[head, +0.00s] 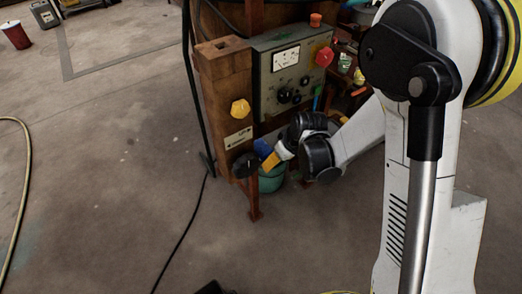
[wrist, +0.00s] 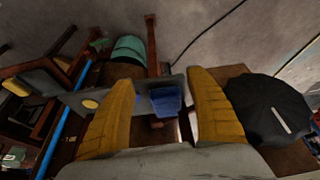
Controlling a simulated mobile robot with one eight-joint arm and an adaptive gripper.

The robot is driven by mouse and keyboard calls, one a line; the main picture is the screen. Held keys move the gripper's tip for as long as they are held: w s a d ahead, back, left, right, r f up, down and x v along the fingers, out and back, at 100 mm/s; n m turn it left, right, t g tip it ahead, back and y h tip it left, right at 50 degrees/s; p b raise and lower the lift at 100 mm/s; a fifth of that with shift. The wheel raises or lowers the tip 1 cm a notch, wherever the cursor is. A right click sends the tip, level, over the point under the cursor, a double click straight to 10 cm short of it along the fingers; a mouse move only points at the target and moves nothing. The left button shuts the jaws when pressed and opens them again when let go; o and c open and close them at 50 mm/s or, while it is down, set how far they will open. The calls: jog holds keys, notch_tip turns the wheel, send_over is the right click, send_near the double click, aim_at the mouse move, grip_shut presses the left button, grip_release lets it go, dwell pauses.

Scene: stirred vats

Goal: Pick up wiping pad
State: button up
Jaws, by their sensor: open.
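A small blue block, which looks like the wiping pad (wrist: 166,100), lies on a narrow grey ledge in the wrist view. It shows between the two yellow fingers of my gripper (wrist: 162,80), with gaps on both sides. My gripper is open and holds nothing. In the head view my gripper (head: 270,161) is low beside the wooden post, and a blue patch (head: 262,147), likely the pad, shows just behind it. I cannot tell how far the fingertips are from the pad.
A black rounded object (wrist: 268,108) is close to the right finger. A teal bucket (head: 271,182) stands below my gripper. The control box (head: 291,75) and wooden post (head: 222,100) rise behind. A black cable (head: 186,222) crosses the floor; the left floor is mostly clear.

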aim_at(268, 154)
jog(key=w+a, duration=0.1)
jog(key=w+a+f+b, duration=0.1)
jog(key=w, duration=0.1)
jog(key=w+a+f, duration=0.1)
jog(key=shift+w+f+b, duration=0.15)
jog(key=shift+b, duration=0.2)
jog(key=shift+w+a+f, duration=0.1)
jog(key=shift+f, duration=0.15)
jog(key=c, duration=0.8)
jog(key=shift+r, duration=0.15)
